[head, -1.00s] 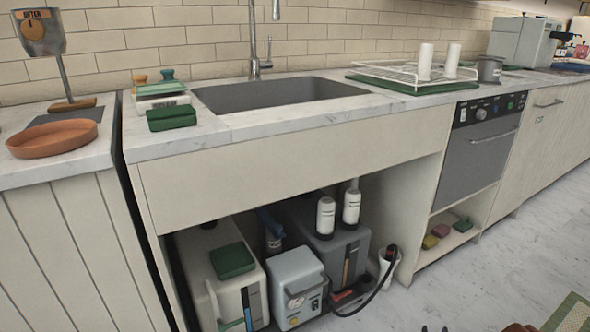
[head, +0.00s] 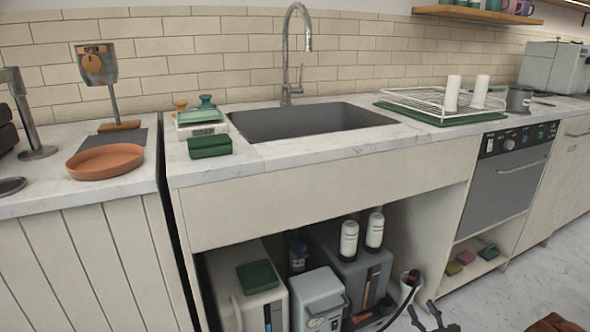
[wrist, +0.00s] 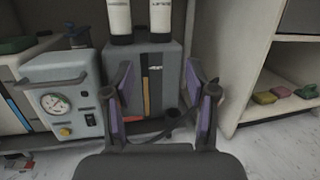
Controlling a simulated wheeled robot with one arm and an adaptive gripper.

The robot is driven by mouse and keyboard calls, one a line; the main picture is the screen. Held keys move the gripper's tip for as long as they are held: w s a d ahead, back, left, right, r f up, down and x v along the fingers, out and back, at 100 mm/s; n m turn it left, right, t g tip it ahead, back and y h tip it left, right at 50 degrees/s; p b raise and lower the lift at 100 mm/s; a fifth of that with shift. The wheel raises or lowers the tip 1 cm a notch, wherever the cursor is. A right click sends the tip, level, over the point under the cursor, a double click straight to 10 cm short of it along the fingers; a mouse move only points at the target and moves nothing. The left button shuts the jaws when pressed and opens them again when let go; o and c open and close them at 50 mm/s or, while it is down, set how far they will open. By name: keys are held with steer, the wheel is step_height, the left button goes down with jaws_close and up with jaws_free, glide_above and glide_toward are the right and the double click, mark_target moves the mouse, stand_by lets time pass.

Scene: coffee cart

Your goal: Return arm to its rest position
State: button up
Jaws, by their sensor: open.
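My gripper (wrist: 160,112) is open and empty in the wrist view, its two fingers apart with purple inner pads. It faces the open space under the sink, where a dark grey box (wrist: 172,66) stands behind the fingers. Part of my gripper (head: 433,318) also shows at the bottom edge of the head view, in front of the cabinet. Most of my arm is out of the head view.
Above the open space is a counter with a sink (head: 310,122). A light grey unit with a gauge (wrist: 62,98) and white bottles (head: 348,238) are under it. A dishwasher (head: 512,184) stands to the right.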

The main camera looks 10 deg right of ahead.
steer(key=w+a+r+n+g+y+p, duration=0.1)
steer(key=a+r+n+g+y+p, duration=0.35)
steer(key=a+r, duration=0.65)
steer(key=a+r+n+g+y+p, duration=0.1)
steer(key=a+r+n+y+p, duration=0.1)
steer(key=a+r+n+y, duration=0.85)
steer(key=s+a+r+n+g+p, duration=0.35)
steer(key=s+a+r+g, duration=0.25)
steer(key=a+r, duration=0.25)
steer(key=s+a+r+n+g+p, duration=0.35)
steer(key=s+a+r+g, duration=0.25)
steer(key=a+r, duration=0.25)
steer(key=s+a+r+n+g+h+p, duration=0.1)
steer(key=s+r+n+g+h+p, duration=0.3)
steer(key=s, duration=0.5)
steer(key=s+a+r+n+g+h+p, duration=0.25)
steer(key=s+r+p, duration=0.3)
steer(key=s, duration=0.35)
steer(key=s+d+r+n+t+h+p, duration=0.1)
steer(key=s+d+r+n+h+p, duration=0.2)
steer(key=d, duration=0.4)
steer(key=s+d+r+n+t+h+p, duration=0.1)
steer(key=s+d+r+n+h+p, duration=0.2)
steer(key=s+d+r+h+p, duration=0.3)
steer(key=shift+d+r+h+p, duration=0.45)
steer(key=shift+r+h+p, duration=0.2)
steer(key=shift+r, duration=0.2)
